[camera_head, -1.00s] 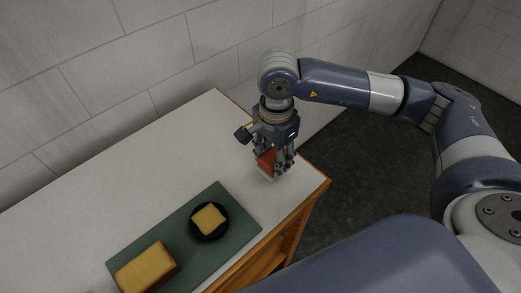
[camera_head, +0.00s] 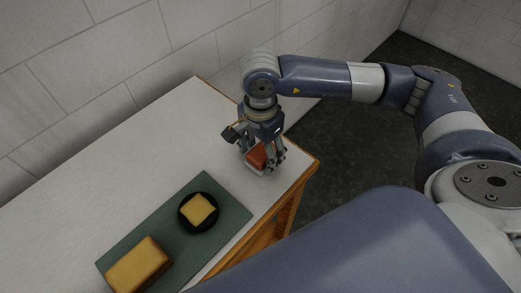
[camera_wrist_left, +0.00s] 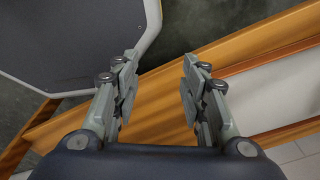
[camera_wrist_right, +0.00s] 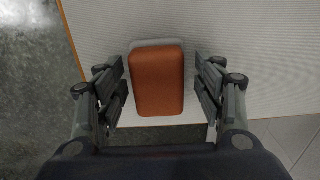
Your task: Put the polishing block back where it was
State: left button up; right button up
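The polishing block appears to be the orange-red block (camera_head: 257,154) near the table's right end; it also shows in the right wrist view (camera_wrist_right: 158,82). A pale grey-white piece shows along its far edge in the right wrist view; whether it is part of the block or a separate holder I cannot tell. My right gripper (camera_head: 263,160) points down over the block. In the right wrist view its fingers (camera_wrist_right: 161,92) are open on either side, with gaps to the block. My left gripper (camera_wrist_left: 158,88) is open and empty, outside the head view, above wooden table parts.
A green mat (camera_head: 145,226) lies on the white table (camera_head: 105,180). On it are a black round dish (camera_head: 187,224) with a yellow piece (camera_head: 198,208) and a larger yellow-brown block (camera_head: 138,266). The table's back left is clear. A tiled wall stands behind.

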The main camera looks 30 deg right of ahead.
aim_at(261, 152)
jog(key=shift+r+p, duration=0.4)
pick_arm(q)
jog(key=f+b, duration=0.2)
jog(key=shift+s+d+b, duration=0.1)
jog(key=shift+s+b, duration=0.2)
jog(key=shift+s, duration=0.1)
pick_arm(e)
notch_tip(261, 152, up, 12)
jog(key=shift+f, duration=0.2)
